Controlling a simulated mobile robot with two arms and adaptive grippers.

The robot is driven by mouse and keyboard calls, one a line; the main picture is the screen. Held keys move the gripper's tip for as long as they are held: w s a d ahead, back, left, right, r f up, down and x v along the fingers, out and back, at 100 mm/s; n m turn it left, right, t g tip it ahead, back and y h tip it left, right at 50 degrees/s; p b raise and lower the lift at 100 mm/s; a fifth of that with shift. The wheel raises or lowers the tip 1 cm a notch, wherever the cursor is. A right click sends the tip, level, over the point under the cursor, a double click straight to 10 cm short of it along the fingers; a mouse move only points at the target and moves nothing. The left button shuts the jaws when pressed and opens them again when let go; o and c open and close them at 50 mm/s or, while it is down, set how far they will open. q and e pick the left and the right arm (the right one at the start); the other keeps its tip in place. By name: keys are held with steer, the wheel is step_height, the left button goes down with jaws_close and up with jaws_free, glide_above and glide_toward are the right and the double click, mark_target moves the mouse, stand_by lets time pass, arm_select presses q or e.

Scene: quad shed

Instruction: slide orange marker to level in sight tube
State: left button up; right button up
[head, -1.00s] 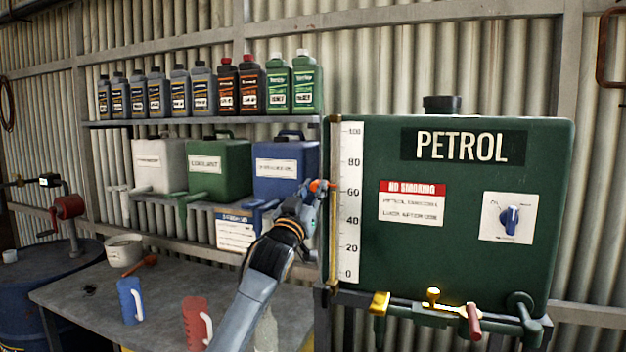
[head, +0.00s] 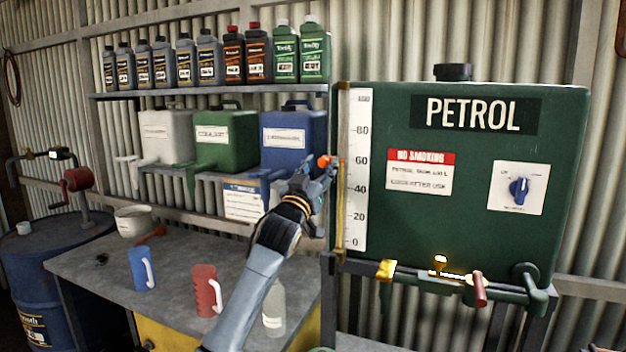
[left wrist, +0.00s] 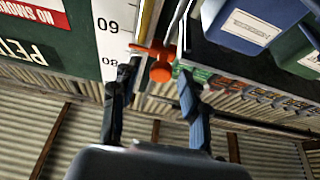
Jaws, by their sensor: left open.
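The orange marker (head: 324,161) is on the sight tube (head: 340,205) at the left edge of the green petrol tank (head: 465,235). In the head view it is near the 60 mark of the white scale (head: 357,205). My left gripper (head: 326,172) is at the marker and partly covers it. In the left wrist view, the marker's round knob (left wrist: 160,72) shows between the two open fingers of the left gripper (left wrist: 158,85), with no clear grip on it. The liquid level in the tube is hard to make out. My right gripper is not in view.
Shelves with bottles (head: 205,60) and jerrycans (head: 225,135) stand left of the tank. A brass valve (head: 440,262) and pipe run below the tank.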

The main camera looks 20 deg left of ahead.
arm_select(q)
steer(key=v, duration=1.1)
steer(key=shift+s, duration=0.25)
steer(key=shift+f, duration=0.25)
